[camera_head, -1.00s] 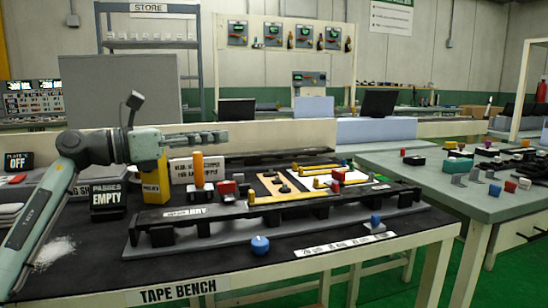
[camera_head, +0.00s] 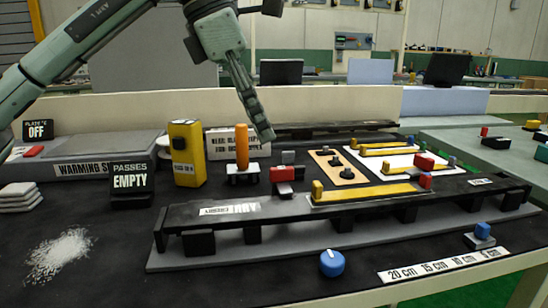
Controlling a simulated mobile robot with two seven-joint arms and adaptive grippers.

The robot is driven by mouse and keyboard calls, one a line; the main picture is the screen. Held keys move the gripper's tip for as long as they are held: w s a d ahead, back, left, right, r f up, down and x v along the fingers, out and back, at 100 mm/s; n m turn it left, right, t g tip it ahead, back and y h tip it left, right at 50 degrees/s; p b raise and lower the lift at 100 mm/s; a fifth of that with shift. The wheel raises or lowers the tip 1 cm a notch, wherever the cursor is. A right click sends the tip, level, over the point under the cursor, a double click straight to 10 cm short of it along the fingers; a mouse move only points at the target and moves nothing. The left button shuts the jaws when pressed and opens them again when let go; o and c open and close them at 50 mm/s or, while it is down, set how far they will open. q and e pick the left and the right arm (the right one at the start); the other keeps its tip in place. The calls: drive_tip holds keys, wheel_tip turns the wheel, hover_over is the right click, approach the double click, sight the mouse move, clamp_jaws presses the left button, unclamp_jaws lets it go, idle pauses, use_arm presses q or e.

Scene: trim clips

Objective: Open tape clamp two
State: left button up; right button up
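My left gripper (camera_head: 264,132) hangs from the upper left with its fingers pointing down, in the air above the tape bench (camera_head: 100,235). Its fingers overlap from this side, so I cannot tell whether they are open; no held object shows. Below and right of it, a long black rail (camera_head: 230,213) carries a yellow bar (camera_head: 367,193) with a red and blue end piece (camera_head: 425,181). Behind lie more yellow bars, including a middle one (camera_head: 385,167) by a red block (camera_head: 424,162). No readable number shows which is clamp two. My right gripper is out of view.
An orange upright handle (camera_head: 242,147), a yellow box (camera_head: 186,153) and a red block (camera_head: 283,174) stand near the rail. A blue knob (camera_head: 332,262) is in front.

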sight(281, 168)
use_arm(q)
drive_tip(key=x, duration=0.7)
drive_tip(key=shift+s+d+f, duration=0.1)
drive_tip(key=shift+d+f, duration=0.05)
drive_tip(key=shift+f, duration=0.1)
clamp_jaws()
